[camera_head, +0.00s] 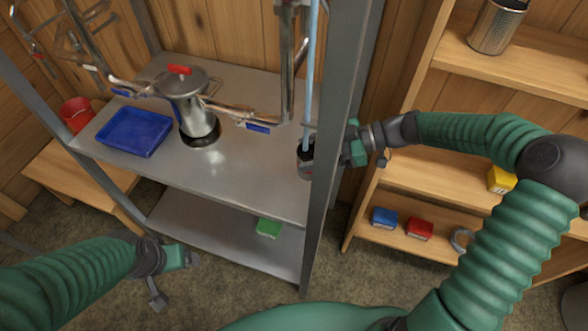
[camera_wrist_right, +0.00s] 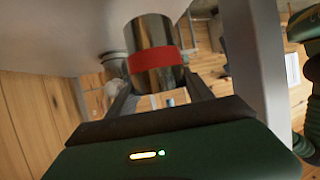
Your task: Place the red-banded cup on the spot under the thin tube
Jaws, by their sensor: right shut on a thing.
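The red-banded cup is a metal cylinder (camera_wrist_right: 150,35) with a red band (camera_wrist_right: 156,67) in the right wrist view. My right gripper (camera_wrist_right: 158,88) is shut on it, one finger on each side. In the head view the cup (camera_head: 304,158) is at the shelf's right end, partly hidden by the grey post. My right gripper (camera_head: 345,150) reaches it from behind that post. The thin pale-blue tube (camera_head: 311,75) comes down to the cup's top. I cannot tell whether the cup touches the shelf; the spot under it is hidden. My left gripper (camera_head: 190,259) is low at left, its jaws unclear.
The grey post (camera_head: 335,110) stands close to my right gripper. On the metal shelf (camera_head: 245,165) are a lidded pot (camera_head: 190,105) on a dark disc and a blue tray (camera_head: 134,132). Pipes with blue handles hang above. A wooden rack (camera_head: 425,185) stands at right.

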